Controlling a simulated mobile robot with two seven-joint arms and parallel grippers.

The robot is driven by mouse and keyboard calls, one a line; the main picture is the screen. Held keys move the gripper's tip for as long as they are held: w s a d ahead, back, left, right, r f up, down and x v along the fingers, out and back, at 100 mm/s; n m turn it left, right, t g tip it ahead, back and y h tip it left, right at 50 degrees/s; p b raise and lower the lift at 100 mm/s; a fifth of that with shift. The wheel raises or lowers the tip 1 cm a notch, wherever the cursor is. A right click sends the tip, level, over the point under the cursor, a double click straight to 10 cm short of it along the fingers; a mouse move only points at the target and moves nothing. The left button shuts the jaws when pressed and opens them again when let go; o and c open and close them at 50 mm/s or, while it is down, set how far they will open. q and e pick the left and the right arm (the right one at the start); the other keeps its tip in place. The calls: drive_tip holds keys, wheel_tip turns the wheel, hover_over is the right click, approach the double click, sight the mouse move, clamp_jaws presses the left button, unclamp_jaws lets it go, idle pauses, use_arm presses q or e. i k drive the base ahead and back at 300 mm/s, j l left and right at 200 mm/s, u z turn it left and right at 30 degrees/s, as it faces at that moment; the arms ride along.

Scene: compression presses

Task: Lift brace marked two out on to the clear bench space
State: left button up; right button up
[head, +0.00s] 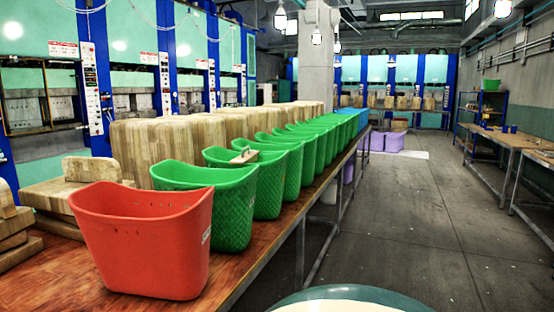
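No brace with a readable "two" mark shows in the head view. A small pale wooden piece with an upright knob (243,156) lies at the rim of a green basket near the front of the row; I cannot tell whether it is a brace. The brown wooden bench (48,290) runs from the front left into the distance. Its bare top shows at the front left, beside the red basket (142,240). The insides of most baskets are hidden. Neither of my grippers is in view.
Green baskets (216,202) stand close together along the bench's right edge, behind the red one. Wooden blocks (146,148) fill its left side, with stacked boards (55,197) nearer. Blue-framed presses line the left. The grey floor (400,225) at right is mostly clear.

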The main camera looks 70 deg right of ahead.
sight(250, 156)
drive_tip(key=z, duration=2.1)
drive_tip(key=i+l, duration=0.25)
drive_tip(key=l, duration=0.15)
drive_tip(key=i+l, duration=0.25)
drive_tip(key=l, duration=0.15)
drive_tip(key=i+l, duration=0.3)
drive_tip(key=i+l+u, duration=0.1)
drive_tip(key=i+l, duration=0.15)
drive_tip(key=l, duration=0.2)
drive_tip(key=i+l, duration=0.25)
drive_tip(key=l, duration=0.15)
drive_tip(key=i+l, duration=0.2)
drive_tip(key=l, duration=0.25)
drive_tip(key=i+l, duration=0.25)
drive_tip(key=l, duration=0.15)
drive_tip(key=i+l+u, duration=0.1)
drive_tip(key=i+l, duration=0.15)
drive_tip(key=l, duration=0.15)
